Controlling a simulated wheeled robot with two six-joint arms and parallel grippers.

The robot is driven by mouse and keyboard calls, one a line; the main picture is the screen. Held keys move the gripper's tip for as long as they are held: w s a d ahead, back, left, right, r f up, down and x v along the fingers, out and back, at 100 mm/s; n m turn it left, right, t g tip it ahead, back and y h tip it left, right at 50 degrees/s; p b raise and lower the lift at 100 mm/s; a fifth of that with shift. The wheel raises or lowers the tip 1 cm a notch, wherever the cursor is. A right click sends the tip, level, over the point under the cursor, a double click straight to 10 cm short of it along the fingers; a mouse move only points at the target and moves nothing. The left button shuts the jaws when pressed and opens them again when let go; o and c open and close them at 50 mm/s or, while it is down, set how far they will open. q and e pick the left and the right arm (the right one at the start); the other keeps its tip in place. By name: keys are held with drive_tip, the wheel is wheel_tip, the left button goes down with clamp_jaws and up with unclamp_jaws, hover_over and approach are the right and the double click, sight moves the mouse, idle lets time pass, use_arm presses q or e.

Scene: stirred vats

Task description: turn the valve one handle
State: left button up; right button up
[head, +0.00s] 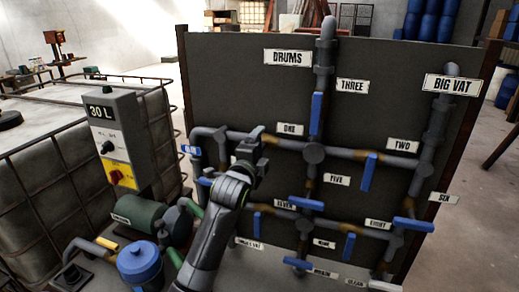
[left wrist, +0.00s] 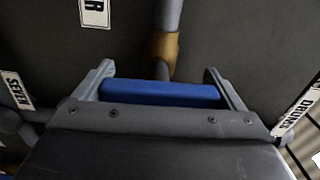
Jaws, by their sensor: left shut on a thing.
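The valve one handle is a blue bar (left wrist: 160,93) in the left wrist view, lying across between my fingers, with a brass valve body (left wrist: 163,48) just beyond it on a grey pipe. My left gripper (left wrist: 160,86) is shut on this handle. In the head view my left gripper (head: 256,142) is at the upper left pipe of the panel, beside the label ONE (head: 290,130); it hides the handle there. My right gripper is not in view.
The dark panel (head: 240,75) carries grey pipes and several other blue handles, such as the upright one (head: 317,113) below THREE and one (head: 369,172) near TWO. A control box (head: 112,135) and caged tank (head: 60,150) stand left, with a green pump (head: 138,212) below.

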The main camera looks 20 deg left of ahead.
use_arm(q)
drive_tip(key=shift+m, duration=0.4)
drive_tip(key=o, duration=0.7)
drive_tip(key=shift+s, duration=0.1)
drive_tip(key=shift+s+f, duration=0.1)
drive_tip(key=shift+s, duration=0.15)
drive_tip(key=s+b, duration=0.4)
drive_tip(key=s, duration=1.2)
drive_tip(key=shift+s+a, duration=0.25)
drive_tip(key=shift+s, duration=0.1)
